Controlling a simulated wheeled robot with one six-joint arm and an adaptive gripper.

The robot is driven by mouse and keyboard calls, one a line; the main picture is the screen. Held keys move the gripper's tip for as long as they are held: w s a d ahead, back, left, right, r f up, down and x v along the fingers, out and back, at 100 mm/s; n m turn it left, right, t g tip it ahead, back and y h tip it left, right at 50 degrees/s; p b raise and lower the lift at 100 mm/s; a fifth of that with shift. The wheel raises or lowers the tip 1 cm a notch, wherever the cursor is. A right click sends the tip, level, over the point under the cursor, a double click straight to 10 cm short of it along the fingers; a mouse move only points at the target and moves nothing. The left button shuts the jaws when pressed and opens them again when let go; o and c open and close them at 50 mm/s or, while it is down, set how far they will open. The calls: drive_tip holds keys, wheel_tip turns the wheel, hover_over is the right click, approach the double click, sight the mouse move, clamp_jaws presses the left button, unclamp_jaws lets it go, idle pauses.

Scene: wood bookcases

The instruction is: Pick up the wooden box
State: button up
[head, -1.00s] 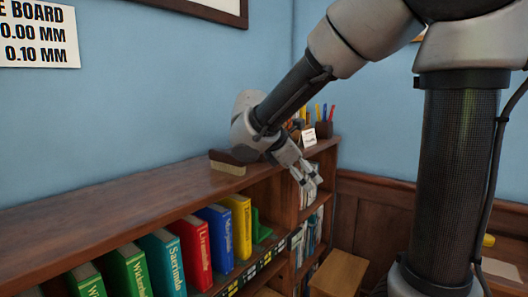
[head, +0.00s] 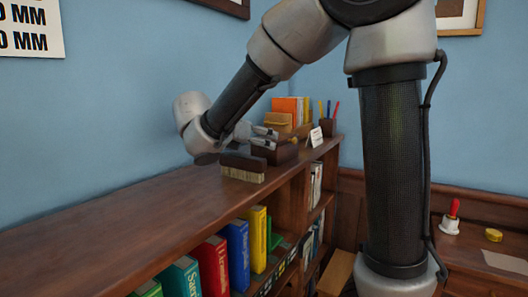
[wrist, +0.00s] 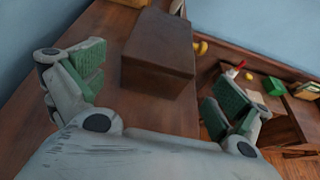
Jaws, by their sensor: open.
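The wooden box (head: 284,153) is dark brown and sits on the bookcase top, toward its far end. In the wrist view the box (wrist: 158,55) is ahead of my gripper, lying between the lines of the two fingers. My gripper (head: 268,138) is open and empty, and in the head view it overlaps the box's upper left part. In the wrist view its green-padded fingers (wrist: 158,92) are wide apart. Whether a finger touches the box I cannot tell.
A brush (head: 243,167) lies on the bookcase top (head: 130,215), nearer than the box. A white card (head: 316,137), a pen holder (head: 328,127) and an orange folder (head: 288,106) stand beyond it. A red-handled bell (head: 451,217) stands at right.

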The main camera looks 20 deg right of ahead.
sight(284, 153)
drive_tip(key=shift+w, duration=0.25)
drive_tip(key=x, duration=0.7)
drive_tip(key=shift+d+r, duration=0.2)
drive_tip(key=shift+d, duration=0.2)
drive_tip(key=shift+r, duration=0.1)
drive_tip(key=c, duration=1.2)
